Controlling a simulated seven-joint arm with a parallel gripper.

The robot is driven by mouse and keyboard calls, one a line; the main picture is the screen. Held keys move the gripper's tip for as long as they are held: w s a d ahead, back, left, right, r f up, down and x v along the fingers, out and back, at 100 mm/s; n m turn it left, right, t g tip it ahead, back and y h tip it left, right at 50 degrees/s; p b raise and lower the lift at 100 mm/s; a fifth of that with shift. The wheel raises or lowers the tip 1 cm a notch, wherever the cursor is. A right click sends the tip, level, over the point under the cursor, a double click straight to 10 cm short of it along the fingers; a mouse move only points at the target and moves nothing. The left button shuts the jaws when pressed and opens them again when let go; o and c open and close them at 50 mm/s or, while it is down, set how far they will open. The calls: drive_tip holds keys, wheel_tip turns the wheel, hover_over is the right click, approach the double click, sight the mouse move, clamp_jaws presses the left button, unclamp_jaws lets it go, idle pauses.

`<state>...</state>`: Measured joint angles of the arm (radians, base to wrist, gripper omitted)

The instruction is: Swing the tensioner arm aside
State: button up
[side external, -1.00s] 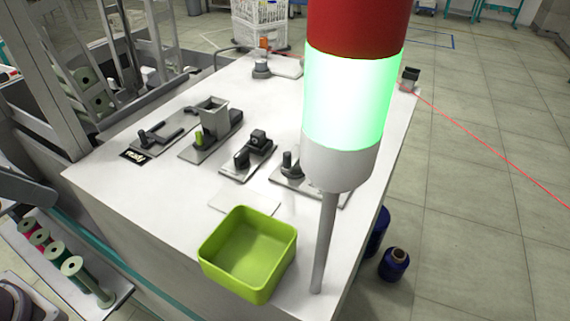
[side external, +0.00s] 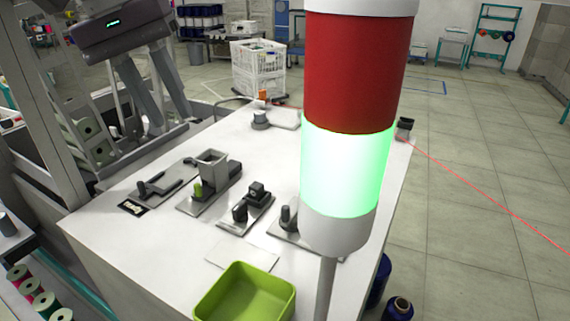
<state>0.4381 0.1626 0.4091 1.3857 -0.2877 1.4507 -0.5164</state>
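A flat plate (side external: 165,199) at the left of the white table carries a dark lever with an upright end, which looks like the tensioner arm (side external: 168,188). The lever lies low along the plate. My gripper (side external: 166,122) seems to be the dark grey hand with a small green light at upper left. Its two long fingers hang down, spread apart with nothing visible between them. It is behind and above the lever, apart from it in the picture. How far off it is in depth, I cannot tell.
A grey hopper (side external: 212,164) with a green knob and a black clamp (side external: 256,192) stand to the right. A signal tower (side external: 345,175), lit green, hides part of another fixture (side external: 288,216). A green bin (side external: 246,293) is at the front. A thin red line crosses at right.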

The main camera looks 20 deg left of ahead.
drive_tip(key=w+d+f+g+y, duration=0.1)
drive_tip(key=w+d+f, duration=0.35)
drive_tip(key=d, duration=0.55)
drive_tip(key=y, duration=0.2)
hover_over(286, 206)
wheel_tip(286, 206, down, 3)
drive_tip(key=shift+s+f+g, duration=0.1)
drive_tip(key=shift+g, duration=0.3)
drive_tip(key=shift+f, duration=3.65)
clamp_jaws()
